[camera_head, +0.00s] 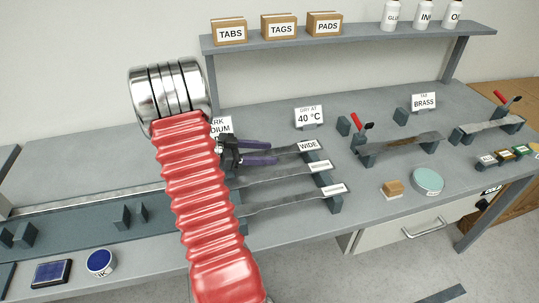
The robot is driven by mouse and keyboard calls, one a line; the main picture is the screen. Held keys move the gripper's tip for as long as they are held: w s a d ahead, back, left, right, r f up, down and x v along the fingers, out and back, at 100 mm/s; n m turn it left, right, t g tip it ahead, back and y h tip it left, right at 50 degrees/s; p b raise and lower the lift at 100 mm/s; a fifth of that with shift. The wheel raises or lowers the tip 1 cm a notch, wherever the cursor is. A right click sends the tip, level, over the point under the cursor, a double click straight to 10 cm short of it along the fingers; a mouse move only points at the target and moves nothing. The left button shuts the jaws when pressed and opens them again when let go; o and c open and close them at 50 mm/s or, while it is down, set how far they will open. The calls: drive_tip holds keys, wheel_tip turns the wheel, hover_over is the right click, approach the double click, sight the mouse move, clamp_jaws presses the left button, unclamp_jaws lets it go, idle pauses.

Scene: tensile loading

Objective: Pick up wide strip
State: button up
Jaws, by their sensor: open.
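The wide strip (289,151) is a thin grey strip, the farthest of several lying side by side on a dark rack. Its right end is at the white label reading WIDE (309,146). My gripper (274,153), black with purple fingers, is open at this strip, its fingers pointing right toward the label. The fingers cover part of the strip; whether they touch it I cannot tell. My red ribbed arm hides the left part of the rack. Two nearer strips (285,176) (290,200) end at white labels too small to read.
A shelf (350,37) at the back holds boxes and bottles. A sign reading 40 °C (309,115) stands behind the rack. Two fixtures with red levers (362,126) (501,97) hold strips at right. A teal disc (428,180) and a tan block (393,188) lie front right.

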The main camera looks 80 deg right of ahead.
drive_tip(key=shift+c, duration=0.4)
clamp_jaws()
idle(0.4)
